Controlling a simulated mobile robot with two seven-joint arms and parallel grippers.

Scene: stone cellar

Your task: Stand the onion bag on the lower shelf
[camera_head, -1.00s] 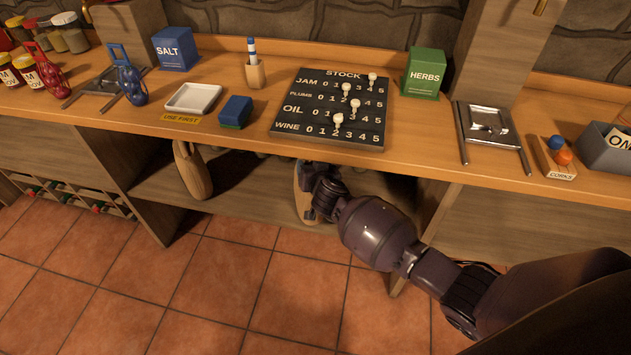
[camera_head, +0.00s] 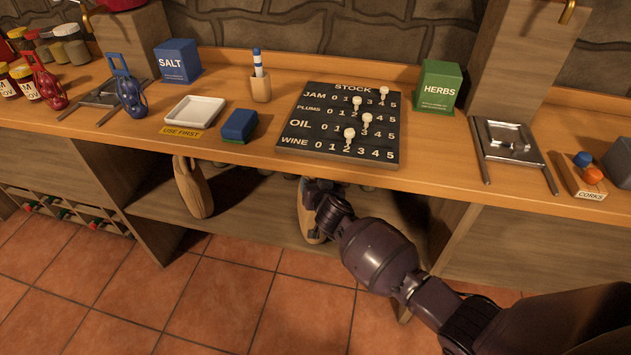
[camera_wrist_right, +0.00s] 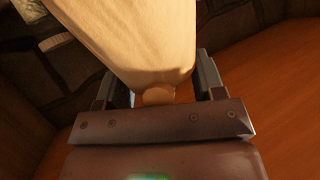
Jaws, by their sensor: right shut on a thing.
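A tan, smooth-sided bag (camera_wrist_right: 135,40) fills the middle of the right wrist view, between the two fingers of my right gripper (camera_wrist_right: 163,85). The gripper is shut on its narrow end. In the head view the bag (camera_head: 307,222) shows partly beside my right wrist, under the counter at the lower shelf (camera_head: 260,222). My arm hides much of it. I cannot tell whether its base touches the shelf. A similar tan bag (camera_head: 192,188) stands further left under the counter, its top hidden by the counter edge. No label shows on either. My left gripper is not in view.
The counter (camera_head: 400,185) overhangs the shelf closely above my right wrist. Upright panels (camera_head: 125,205) bound the shelf bay. The shelf between the two bags is clear.

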